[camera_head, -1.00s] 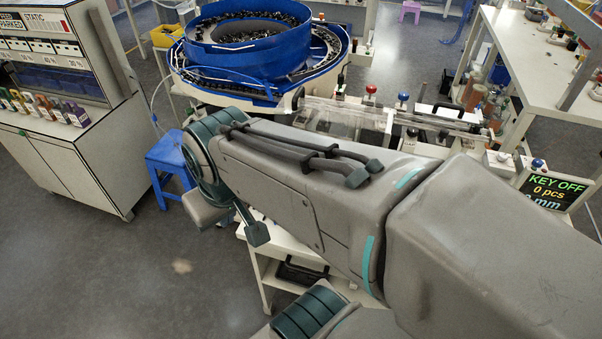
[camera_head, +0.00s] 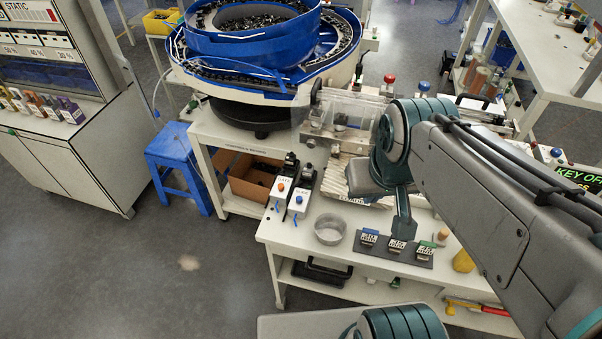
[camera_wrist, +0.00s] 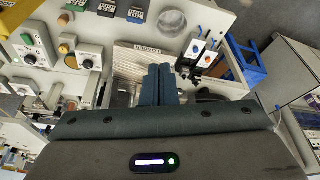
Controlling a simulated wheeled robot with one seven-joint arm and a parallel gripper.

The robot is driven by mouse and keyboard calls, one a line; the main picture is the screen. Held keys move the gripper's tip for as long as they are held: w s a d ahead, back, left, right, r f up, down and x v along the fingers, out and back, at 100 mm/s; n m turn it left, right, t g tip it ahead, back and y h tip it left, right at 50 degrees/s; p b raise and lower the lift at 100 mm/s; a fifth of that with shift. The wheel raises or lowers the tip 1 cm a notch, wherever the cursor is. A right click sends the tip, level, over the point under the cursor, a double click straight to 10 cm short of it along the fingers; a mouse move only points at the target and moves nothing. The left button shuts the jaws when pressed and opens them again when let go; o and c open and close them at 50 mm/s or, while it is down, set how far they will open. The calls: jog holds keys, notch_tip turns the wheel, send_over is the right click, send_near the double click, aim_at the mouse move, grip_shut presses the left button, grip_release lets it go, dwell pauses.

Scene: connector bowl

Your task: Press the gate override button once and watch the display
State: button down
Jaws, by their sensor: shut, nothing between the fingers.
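Two small white button boxes stand side by side at the left of the near bench. The left one has an orange button (camera_head: 280,187) and a small label that seems to read GATE; the right one has a blue button (camera_head: 299,199). Both also show in the wrist view, orange (camera_wrist: 208,59) and blue (camera_wrist: 195,48), right of my fingers. The display (camera_head: 580,180) at the right edge reads KEY OFF, its lower lines partly hidden by my arm. My gripper (camera_wrist: 159,68) is shut and empty, above the bench and apart from both boxes.
The blue bowl feeder (camera_head: 252,40) stands behind the boxes. A round metal dish (camera_head: 330,229) and a dark strip with labelled blocks (camera_head: 397,247) lie right of them. A red knob (camera_head: 390,79) stands farther back. A blue stool (camera_head: 180,165) stands left; the floor there is clear.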

jog(key=shift+w+a, duration=0.1)
jog(key=shift+a, duration=0.05)
jog(key=m+t+y+b, duration=0.2)
jog(key=m+y+b, duration=0.45)
jog(key=m, duration=1.05)
send_over(281, 186)
notch_tip(281, 186, down, 16)
jog(key=shift+s+d+y, duration=0.2)
jog(key=shift+d+y, duration=0.15)
jog(key=shift+d, duration=0.1)
jog(key=shift+f, duration=0.15)
notch_tip(281, 186, down, 7)
jog(key=b, duration=0.5)
jog(key=shift+b, duration=0.3)
jog(key=shift+f+b, duration=0.75)
jog(key=shift+b, duration=0.1)
